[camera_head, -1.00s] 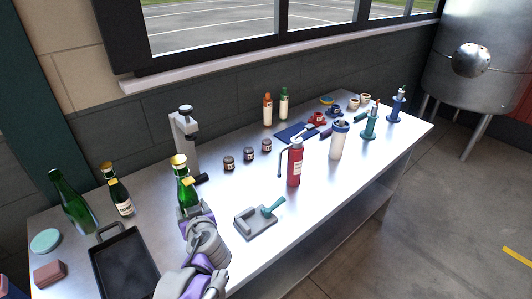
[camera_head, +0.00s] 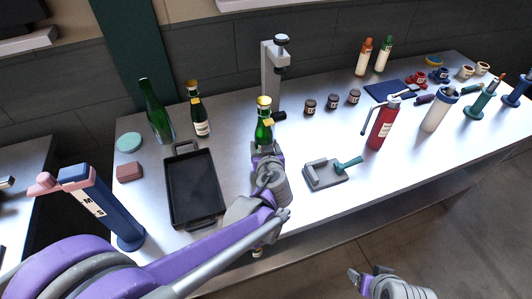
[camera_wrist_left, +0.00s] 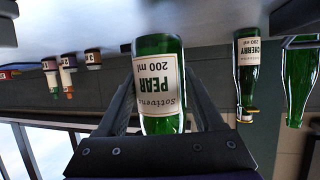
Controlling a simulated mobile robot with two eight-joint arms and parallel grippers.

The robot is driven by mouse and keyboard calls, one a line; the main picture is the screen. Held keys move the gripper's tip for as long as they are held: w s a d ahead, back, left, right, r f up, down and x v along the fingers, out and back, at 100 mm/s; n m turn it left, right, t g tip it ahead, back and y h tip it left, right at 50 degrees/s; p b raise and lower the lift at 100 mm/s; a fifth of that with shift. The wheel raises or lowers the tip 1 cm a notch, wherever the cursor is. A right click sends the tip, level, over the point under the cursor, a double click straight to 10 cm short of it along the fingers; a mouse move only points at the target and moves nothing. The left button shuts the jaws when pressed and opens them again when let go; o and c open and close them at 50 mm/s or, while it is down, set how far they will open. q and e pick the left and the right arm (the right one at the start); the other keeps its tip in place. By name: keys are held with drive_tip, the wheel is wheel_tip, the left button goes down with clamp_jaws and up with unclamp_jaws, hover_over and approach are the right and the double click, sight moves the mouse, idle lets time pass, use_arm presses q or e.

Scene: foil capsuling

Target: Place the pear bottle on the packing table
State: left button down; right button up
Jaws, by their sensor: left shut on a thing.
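The pear bottle (camera_head: 264,133) is green glass with a gold top and a small yellow tag at the neck. It stands upright in my left gripper (camera_head: 266,158), which is shut on it. In the left wrist view the bottle (camera_wrist_left: 158,85) appears upside down between the fingers, its PEAR 200 ml label facing the camera. I cannot tell whether its base touches the steel table (camera_head: 330,205). My right gripper (camera_head: 367,275) is at the bottom of the head view, apart from the table, its fingers spread and empty. Nothing shows which surface is the packing table.
A grey bench press (camera_head: 270,75) stands behind the bottle. A black tray (camera_head: 195,190) lies left, with a cherry bottle (camera_head: 198,112) and a green bottle (camera_head: 158,115) behind it. Another table (camera_head: 25,160) stands far left.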

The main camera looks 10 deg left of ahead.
use_arm(q)
drive_tip(key=shift+f+b, duration=0.3)
drive_tip(key=shift+f, duration=1.4)
drive_tip(key=shift+f, duration=0.1)
drive_tip(key=shift+f, duration=0.15)
drive_tip(key=shift+c, duration=0.2)
unclamp_jaws()
drive_tip(key=shift+r, duration=0.25)
drive_tip(key=shift+s+d+r, duration=0.15)
drive_tip(key=shift+s, duration=0.1)
drive_tip(key=p+v, duration=0.1)
drive_tip(key=v, duration=1)
drive_tip(key=shift+s, duration=0.2)
